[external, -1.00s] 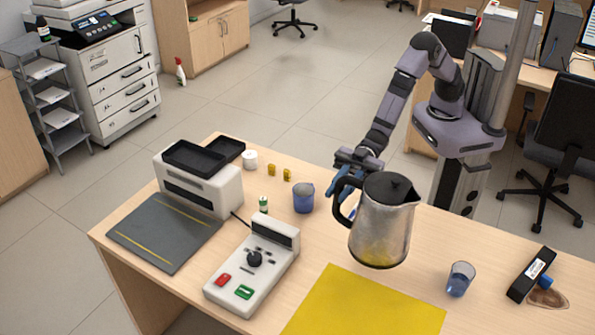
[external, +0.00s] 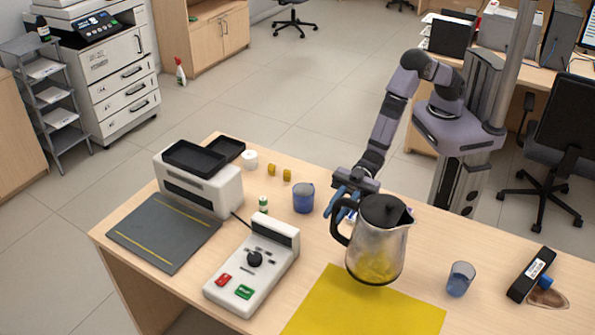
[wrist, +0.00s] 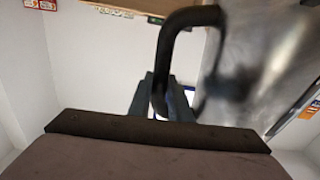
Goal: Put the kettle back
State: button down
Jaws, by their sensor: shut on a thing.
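In the wrist view the black handle (wrist: 165,55) runs between the fingers of my gripper (wrist: 160,108), and the shiny metal body (wrist: 265,70) fills the upper right.
A blue-tinted glass (external: 460,279) stands to the right of the mat. A black device (external: 529,275) lies at the right. A blue mug (external: 303,198) and a control box (external: 254,268) are to the left. The mat's front part is clear.

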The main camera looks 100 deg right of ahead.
aim_at(335, 230)
jog(key=shift+w+f, duration=0.1)
jog(key=shift+f, duration=1.2)
jog(key=shift+f+p, duration=0.1)
jog(key=shift+p, duration=0.2)
jog(key=shift+f+p, duration=0.4)
jog(key=shift+f, duration=1.7)
jog(key=c, duration=1.9)
grip_release()
jog(key=shift+f, duration=0.3)
jog(key=shift+o, duration=1.3)
jog(key=shift+d+r, duration=0.1)
jog(key=shift+r, duration=0.05)
jog(key=b+v, duration=0.2)
jog(key=v, duration=1)
jog(key=shift+b, duration=0.3)
